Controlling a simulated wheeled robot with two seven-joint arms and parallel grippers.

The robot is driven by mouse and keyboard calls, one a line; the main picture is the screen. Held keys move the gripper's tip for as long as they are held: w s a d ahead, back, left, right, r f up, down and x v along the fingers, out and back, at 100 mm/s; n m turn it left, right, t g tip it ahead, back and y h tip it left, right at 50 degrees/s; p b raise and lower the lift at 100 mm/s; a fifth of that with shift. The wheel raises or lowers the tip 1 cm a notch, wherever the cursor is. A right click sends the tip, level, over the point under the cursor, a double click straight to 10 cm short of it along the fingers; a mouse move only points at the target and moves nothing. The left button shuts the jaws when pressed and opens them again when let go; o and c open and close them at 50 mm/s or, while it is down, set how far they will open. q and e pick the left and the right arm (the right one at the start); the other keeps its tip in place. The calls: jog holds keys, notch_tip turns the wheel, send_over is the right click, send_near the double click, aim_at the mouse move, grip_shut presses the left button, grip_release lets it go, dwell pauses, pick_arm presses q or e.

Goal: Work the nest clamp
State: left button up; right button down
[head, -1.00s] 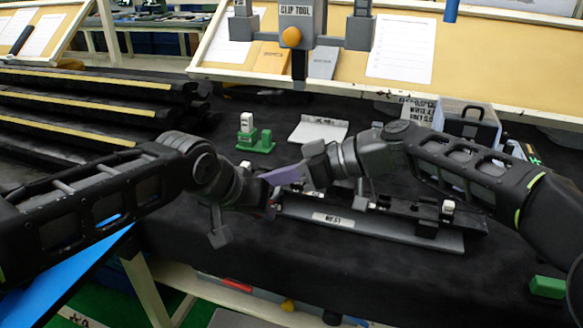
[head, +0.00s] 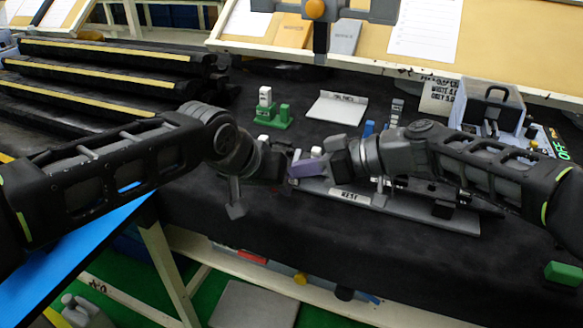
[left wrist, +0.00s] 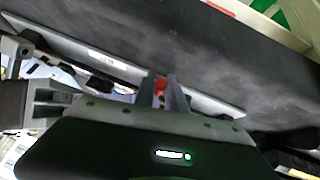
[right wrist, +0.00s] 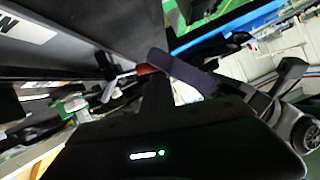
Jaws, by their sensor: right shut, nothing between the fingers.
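The nest is a long grey plate with a white label (head: 350,197) and black fittings on the bench. A small red piece, perhaps the clamp's handle, shows at the nest's edge in the left wrist view (left wrist: 160,86) and the right wrist view (right wrist: 147,69). My left gripper (left wrist: 163,84) is at that red piece, which shows between its two fingers; I cannot tell whether they press on it. My right gripper (head: 308,168) is shut and empty, close beside the left one over the nest's left end. The arms hide much of the clamp.
A green block stand (head: 273,119) and a light grey tray (head: 337,107) stand behind the nest. A grey case (head: 490,103) is at the back right, and a green block (head: 563,273) at the right front edge. Black trim strips (head: 110,75) lie at left.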

pick_arm(q)
jog(key=o, duration=0.5)
jog(key=shift+w+r, duration=0.15)
jog(key=shift+r, duration=0.3)
jog(key=shift+c, duration=0.2)
pick_arm(e)
jog(key=shift+s+f, duration=0.25)
jog(key=shift+f, duration=0.35)
pick_arm(q)
jog(key=shift+d, duration=0.1)
jog(key=shift+r, duration=0.15)
pick_arm(e)
jog(key=shift+g, duration=0.3)
jog(key=shift+r, duration=0.1)
jog(key=shift+w+r, duration=0.1)
pick_arm(q)
jog(key=v, duration=0.7)
jog(key=shift+s+a+f, duration=0.2)
jog(key=shift+s+a, duration=0.1)
jog(key=shift+s, duration=0.15)
